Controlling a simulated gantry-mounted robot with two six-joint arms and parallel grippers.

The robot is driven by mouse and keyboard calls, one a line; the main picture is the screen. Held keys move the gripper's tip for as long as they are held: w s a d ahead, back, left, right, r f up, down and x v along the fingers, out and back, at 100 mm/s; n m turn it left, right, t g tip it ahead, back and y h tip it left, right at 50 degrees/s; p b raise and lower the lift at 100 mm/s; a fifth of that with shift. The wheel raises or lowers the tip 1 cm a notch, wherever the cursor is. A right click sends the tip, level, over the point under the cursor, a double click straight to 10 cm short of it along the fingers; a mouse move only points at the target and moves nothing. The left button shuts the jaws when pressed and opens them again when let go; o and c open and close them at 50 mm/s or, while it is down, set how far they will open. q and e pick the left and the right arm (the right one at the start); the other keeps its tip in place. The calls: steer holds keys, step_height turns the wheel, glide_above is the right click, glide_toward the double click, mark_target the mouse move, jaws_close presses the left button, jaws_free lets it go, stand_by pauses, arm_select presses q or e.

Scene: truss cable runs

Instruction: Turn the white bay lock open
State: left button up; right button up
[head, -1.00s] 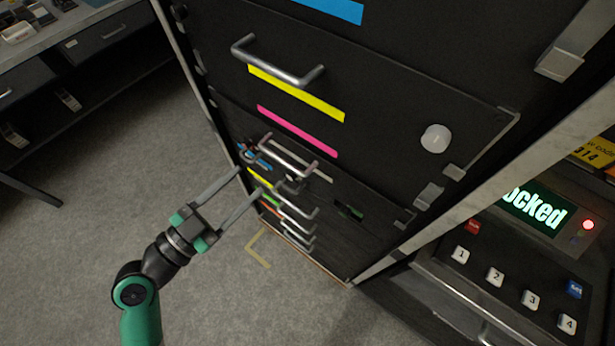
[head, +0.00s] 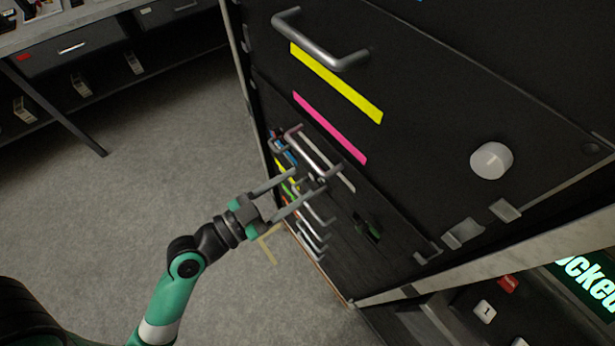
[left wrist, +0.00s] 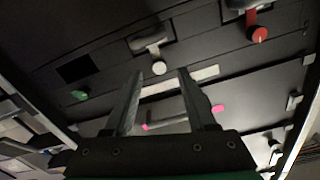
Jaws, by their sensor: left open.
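In the left wrist view, a lever lock with a white round tip (left wrist: 158,67) sits on the black cabinet front, between a lock with a green tip (left wrist: 80,95) and one with a red tip (left wrist: 258,34). My left gripper (left wrist: 159,74) is open and empty, its fingertips on either side of the white tip in that picture; I cannot tell whether they touch anything. In the head view my left gripper (head: 309,180) is at the cabinet front, below a bar handle (head: 312,152), and the white lock is not clearly visible there. The green lock (head: 368,229) shows to its right.
A large white round knob (head: 491,160) is on the upper panel, right of yellow (head: 335,82) and pink (head: 330,128) strips. Bar handles stick out from the cabinet front. The grey floor (head: 130,190) at left is clear.

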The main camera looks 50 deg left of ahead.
mark_target(311, 176)
arm_select(q)
steer(key=w, duration=0.4)
steer(key=shift+d+r, duration=0.1)
steer(key=shift+d, duration=0.05)
jaws_close()
